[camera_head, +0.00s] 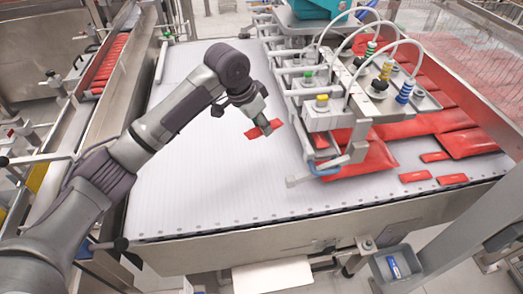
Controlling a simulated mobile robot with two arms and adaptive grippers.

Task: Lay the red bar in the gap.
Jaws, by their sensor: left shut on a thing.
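My left arm reaches in from the left over the white slatted belt. My left gripper (262,128) is shut on a small red bar (276,123) near the middle of the belt. The bar's ends stick out on both sides of the fingers; whether it touches the belt or hangs just above it, I cannot tell. More small red bars (415,176) lie at the right, with another bar (452,179) beside them and one above (434,157). Which space is the gap is not clear from this view. My right gripper is not in view.
A vacuum picker head (335,95) with hoses and coloured fittings stands just right of the gripper. Large red packs (362,163) lie under and beside it. A metal frame with red bars (108,65) runs along the left. The belt's left and front areas are clear.

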